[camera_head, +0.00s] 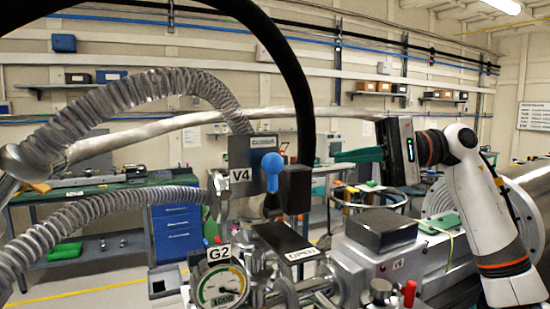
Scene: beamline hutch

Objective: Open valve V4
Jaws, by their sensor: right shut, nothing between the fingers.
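Valve V4 (241,174) stands left of the picture's middle, a grey upright body with a white V4 label. A small plate above it (263,141) seems to read CLOSED. A blue rounded handle (272,164) is on its front, its stem pointing down. My right gripper (344,156) comes in from the right, its green fingers pointing left toward the valve. The fingers are shut and empty, apart from the blue handle and to its right. My left gripper is not in view.
Ribbed metal hoses (130,98) arch in from the left. A thick black cable (300,85) drops to a black block (295,190) beside V4. Below are gauge G2 (219,287), a plate reading OPEN (301,254), a grey box (380,230) and a red handle (409,293).

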